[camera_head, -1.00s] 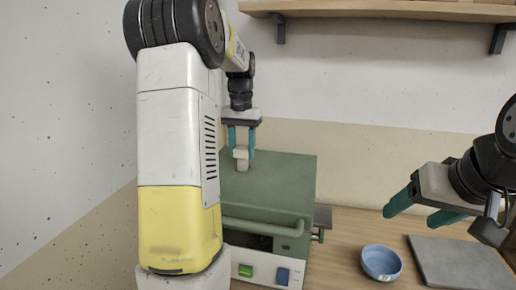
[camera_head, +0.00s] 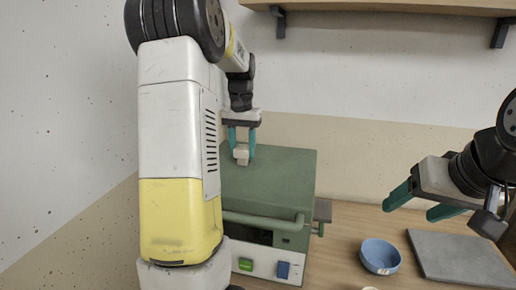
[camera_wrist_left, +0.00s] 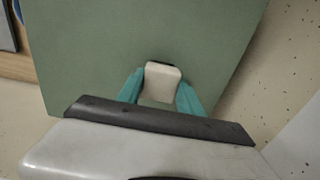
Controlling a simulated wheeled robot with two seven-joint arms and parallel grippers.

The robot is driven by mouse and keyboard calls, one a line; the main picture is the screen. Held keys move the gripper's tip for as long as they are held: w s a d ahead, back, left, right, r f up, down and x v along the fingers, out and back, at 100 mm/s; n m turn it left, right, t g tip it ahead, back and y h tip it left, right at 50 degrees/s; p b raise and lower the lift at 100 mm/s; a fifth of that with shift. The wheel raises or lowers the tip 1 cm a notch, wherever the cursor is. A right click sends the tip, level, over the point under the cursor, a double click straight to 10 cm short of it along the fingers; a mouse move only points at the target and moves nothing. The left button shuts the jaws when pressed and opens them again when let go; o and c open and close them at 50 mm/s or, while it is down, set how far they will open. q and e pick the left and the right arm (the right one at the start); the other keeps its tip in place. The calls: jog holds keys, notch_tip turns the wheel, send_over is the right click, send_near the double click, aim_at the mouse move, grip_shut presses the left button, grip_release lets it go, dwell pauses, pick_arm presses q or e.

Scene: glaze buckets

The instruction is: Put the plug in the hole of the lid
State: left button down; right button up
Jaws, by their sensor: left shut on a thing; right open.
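The pale plug (camera_head: 242,154) is between the teal fingers of my left gripper (camera_head: 241,148), which is shut on it. It also shows in the left wrist view (camera_wrist_left: 162,82). The plug is over the green lid (camera_head: 277,178) of the kiln-like box. In the left wrist view a dark edge of the hole (camera_wrist_left: 161,64) shows just beyond the plug; the rest of the hole is hidden. The plug's lower stem hardly shows, and I cannot tell how deep it is in the hole. My right gripper (camera_head: 408,210) is open and empty above the table at right.
The green box has a front handle (camera_head: 262,221) and a white panel with green and blue switches. A blue bowl (camera_head: 380,257) and a grey slab (camera_head: 455,258) lie on the wooden table (camera_head: 340,240). A shelf (camera_head: 400,8) is on the wall above.

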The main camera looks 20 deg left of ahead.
pick_arm(q)
jog(key=shift+f, duration=0.25)
jog(key=shift+f, duration=0.45)
jog(key=shift+f, duration=0.1)
jog(key=shift+f, duration=0.3)
jog(key=c, duration=0.7)
grip_release()
jog(key=shift+o, duration=0.4)
